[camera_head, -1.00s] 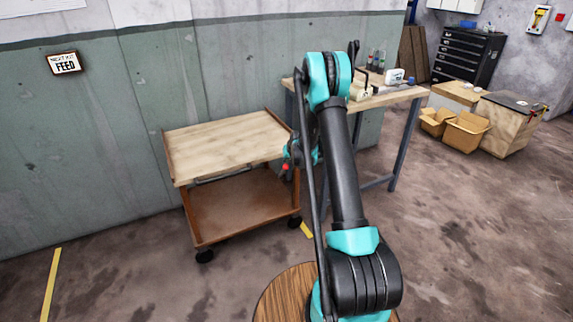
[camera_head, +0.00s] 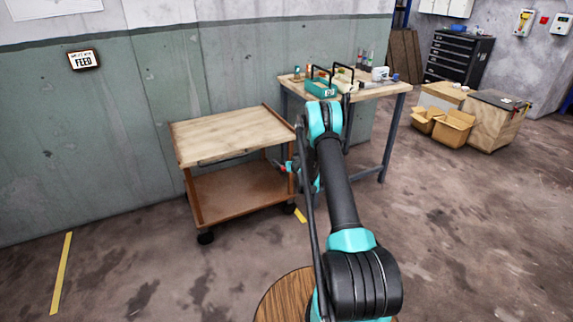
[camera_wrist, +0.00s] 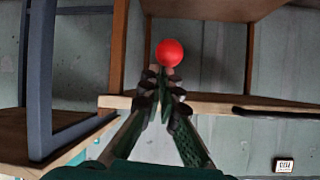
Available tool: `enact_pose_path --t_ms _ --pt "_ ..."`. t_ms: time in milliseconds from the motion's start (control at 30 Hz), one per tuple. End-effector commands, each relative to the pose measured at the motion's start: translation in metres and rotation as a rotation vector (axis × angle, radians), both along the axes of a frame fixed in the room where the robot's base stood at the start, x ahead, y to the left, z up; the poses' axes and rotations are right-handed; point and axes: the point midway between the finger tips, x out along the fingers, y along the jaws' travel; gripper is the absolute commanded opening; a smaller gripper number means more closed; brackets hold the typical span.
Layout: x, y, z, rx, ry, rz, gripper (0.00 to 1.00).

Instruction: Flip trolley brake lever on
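The trolley (camera_head: 225,137) has a pale wooden top and a brown lower shelf. It stands on casters against the green wall. A round red knob (camera_wrist: 169,53), apparently the brake lever's, shows in the wrist view just past my fingertips. A small red spot (camera_head: 284,165) shows by the trolley's right side in the head view. My gripper (camera_wrist: 164,82) points at the knob. Its fingers converge with a narrow gap at the tips, and I see nothing clearly clamped between them. The lever's shaft is hidden, and I cannot tell whether the fingertips touch the knob.
A workbench (camera_head: 366,93) with a teal toolbox (camera_head: 321,88) stands right of the trolley, close to my arm. Cardboard boxes (camera_head: 453,130) and a dark tool cabinet (camera_head: 460,57) are farther right. The floor in front of the trolley is open.

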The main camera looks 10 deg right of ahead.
Motion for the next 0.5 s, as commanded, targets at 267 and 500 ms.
enact_pose_path --t_ms 267,500 --pt "-0.0074 0.0001 -0.0178 -0.011 0.021 0.011 0.0" --pt "-0.0073 0.0 -0.0182 -0.012 0.021 0.011 0.0"
